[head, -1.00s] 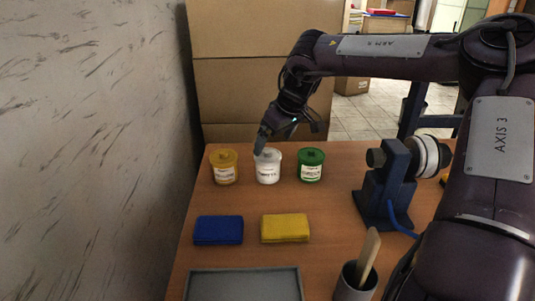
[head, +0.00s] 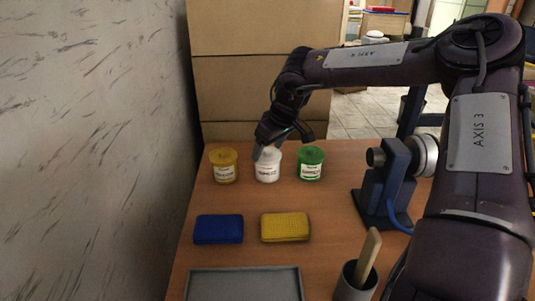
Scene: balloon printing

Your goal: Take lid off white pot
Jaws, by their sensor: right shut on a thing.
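The white pot (head: 267,174) stands upright on the table between the yellow pot (head: 223,172) and the green pot (head: 311,170). My right gripper (head: 262,152) is at the top of the white pot, coming down from the right and behind. It is shut on the white pot's lid (head: 269,156), whose top is partly hidden by the fingers. The lid appears to sit on the pot; I see no clear gap. My left gripper is not in view.
A blue sponge (head: 218,229) and a yellow sponge (head: 285,227) lie in front of the pots. A grey tray (head: 243,270) is at the front edge. A grey cup (head: 354,284) with a wooden stick and a dark blue machine (head: 384,190) stand right.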

